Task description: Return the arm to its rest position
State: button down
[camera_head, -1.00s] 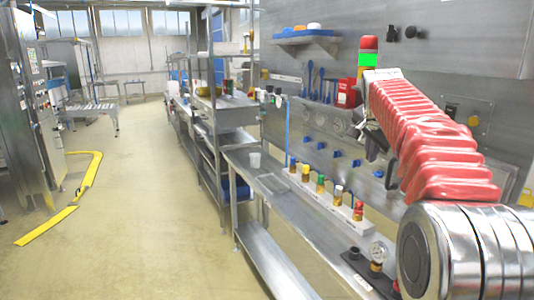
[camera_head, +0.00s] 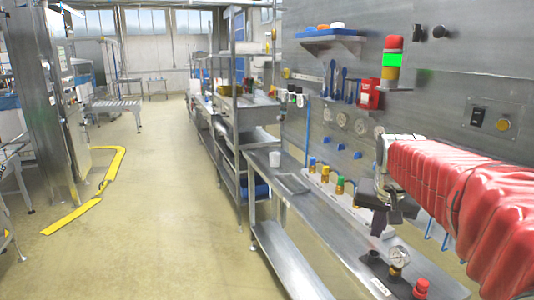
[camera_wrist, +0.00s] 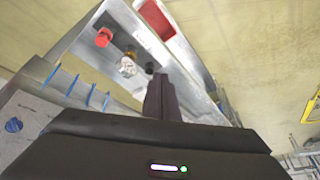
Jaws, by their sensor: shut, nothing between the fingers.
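My arm, in a red ribbed sleeve, reaches in from the right edge of the head view. My gripper (camera_head: 379,226) hangs at the sleeve's end, above the narrow steel bench (camera_head: 325,233) and pointing down. In the wrist view my gripper (camera_wrist: 160,80) shows its dark fingers together with nothing between them. Beyond the fingers lie a pressure gauge (camera_wrist: 127,66) and a red-capped fitting (camera_wrist: 103,38) on the bench. The gripper appears apart from both.
The gauge (camera_head: 399,258) and red fitting (camera_head: 421,287) stand at the bench's near end. Colour-capped bottles (camera_head: 325,174) line its back. The steel wall panel (camera_head: 455,70) carries a signal light (camera_head: 391,60) and a blue shelf (camera_head: 330,38). The floor (camera_head: 150,215) at left is open.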

jog(key=s+a+f+n, duration=0.1)
jog(key=s+a+f, duration=0.1)
jog(key=s, duration=0.6)
jog(key=s+a+f+n+y, duration=0.1)
jog(key=s+a+f+n, duration=0.1)
jog(key=s+a, duration=0.3)
jog(key=s+a+f+n+t, duration=0.1)
jog(key=s+a+f+n, duration=0.1)
jog(key=s, duration=1)
jog(key=shift+s+a+f, duration=0.35)
jog(key=shift+a+f, duration=0.2)
jog(key=shift+a, duration=0.6)
jog(key=c, duration=2.4)
grip_release()
jog(key=shift+c, duration=0.2)
